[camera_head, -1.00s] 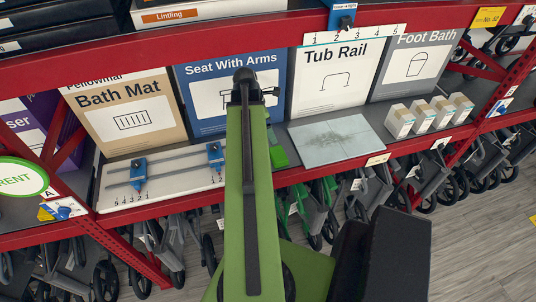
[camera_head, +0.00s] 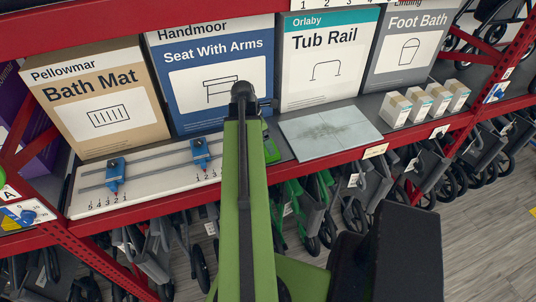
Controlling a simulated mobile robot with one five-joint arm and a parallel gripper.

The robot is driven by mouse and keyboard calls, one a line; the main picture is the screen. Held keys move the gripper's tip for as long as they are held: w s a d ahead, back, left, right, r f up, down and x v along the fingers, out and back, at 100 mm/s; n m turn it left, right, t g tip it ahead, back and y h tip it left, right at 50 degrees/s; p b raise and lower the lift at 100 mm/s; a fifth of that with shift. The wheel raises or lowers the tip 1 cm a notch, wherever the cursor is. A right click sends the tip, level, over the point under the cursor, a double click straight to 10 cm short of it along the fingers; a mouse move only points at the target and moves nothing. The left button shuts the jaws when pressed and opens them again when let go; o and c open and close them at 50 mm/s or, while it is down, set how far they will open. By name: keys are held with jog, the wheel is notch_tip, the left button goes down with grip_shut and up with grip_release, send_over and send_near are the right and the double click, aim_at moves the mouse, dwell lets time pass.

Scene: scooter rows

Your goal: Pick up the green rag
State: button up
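A bright green item (camera_head: 271,151), which looks like the green rag, lies on the grey shelf just right of my green arm. It sits between the rail board and the pale tile, in front of the Seat With Arms box. My arm covers its left side, so its full shape is hidden. My arm rises through the middle of the picture and ends in a dark joint at the top, in front of that box. No gripper fingers show, so I cannot tell their opening or any contact with the green item.
A white board with blue sliders (camera_head: 150,180) lies left of my arm. A pale stained tile (camera_head: 330,133) and several small boxes (camera_head: 395,110) lie right. Large boxes, such as Bath Mat (camera_head: 100,100) and Tub Rail (camera_head: 325,65), stand behind. A red shelf edge (camera_head: 345,158) runs in front, above folded scooters.

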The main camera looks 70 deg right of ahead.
jog(key=b+x, duration=0.4)
jog(key=x, duration=0.1)
jog(key=shift+a+f, duration=0.1)
jog(key=shift+a, duration=0.05)
jog(key=c, duration=1.1)
jog(key=shift+r, duration=0.25)
